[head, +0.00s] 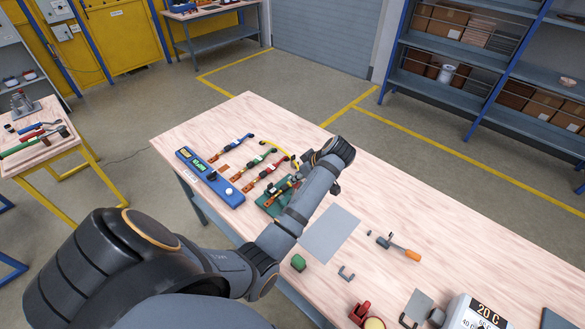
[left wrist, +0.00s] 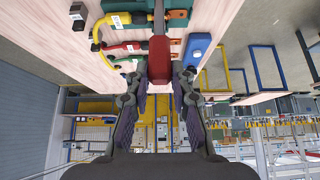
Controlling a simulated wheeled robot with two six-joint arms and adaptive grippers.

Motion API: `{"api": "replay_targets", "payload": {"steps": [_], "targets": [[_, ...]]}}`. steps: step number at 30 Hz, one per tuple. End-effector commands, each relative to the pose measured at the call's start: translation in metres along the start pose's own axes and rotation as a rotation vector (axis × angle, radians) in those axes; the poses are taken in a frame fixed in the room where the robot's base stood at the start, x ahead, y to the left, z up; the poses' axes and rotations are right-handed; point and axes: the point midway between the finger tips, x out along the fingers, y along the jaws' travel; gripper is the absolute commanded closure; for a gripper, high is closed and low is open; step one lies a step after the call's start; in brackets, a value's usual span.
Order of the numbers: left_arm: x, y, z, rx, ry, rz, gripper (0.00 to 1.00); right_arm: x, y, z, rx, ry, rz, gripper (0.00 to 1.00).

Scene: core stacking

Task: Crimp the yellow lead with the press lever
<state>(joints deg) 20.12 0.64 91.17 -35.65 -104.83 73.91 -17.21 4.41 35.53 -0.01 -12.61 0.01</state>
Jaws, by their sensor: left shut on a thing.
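My left gripper (head: 325,165) reaches over the green press (head: 268,204), and my arm hides much of the press. In the left wrist view the fingers of my left gripper (left wrist: 160,82) are on either side of the red grip of the press lever (left wrist: 159,62), shut on it. The lever's metal rod runs away from the grip toward the green press body (left wrist: 180,18). The yellow lead (left wrist: 97,36) curves beside the press; its yellow cable also shows in the head view (head: 292,158), partly hidden by the gripper. Whether its end sits in the press I cannot tell. My right gripper is not in view.
A blue tester box (head: 210,178) stands at the table's left edge. Red (head: 262,180) and green (head: 253,160) leads lie beside it.

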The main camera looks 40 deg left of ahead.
Motion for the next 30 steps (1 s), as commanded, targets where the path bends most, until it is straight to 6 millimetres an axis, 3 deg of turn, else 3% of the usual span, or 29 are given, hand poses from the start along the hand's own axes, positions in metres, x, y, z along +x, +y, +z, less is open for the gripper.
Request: {"api": "replay_targets", "payload": {"steps": [11, 30], "targets": [[-0.001, 0.001, 0.002, 0.0, -0.003, 0.002, 1.0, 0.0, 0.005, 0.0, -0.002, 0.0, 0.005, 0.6], [-0.015, 0.0, 0.044, 0.002, -0.005, -0.001, 1.0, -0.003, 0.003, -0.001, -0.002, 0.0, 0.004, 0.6]]}}
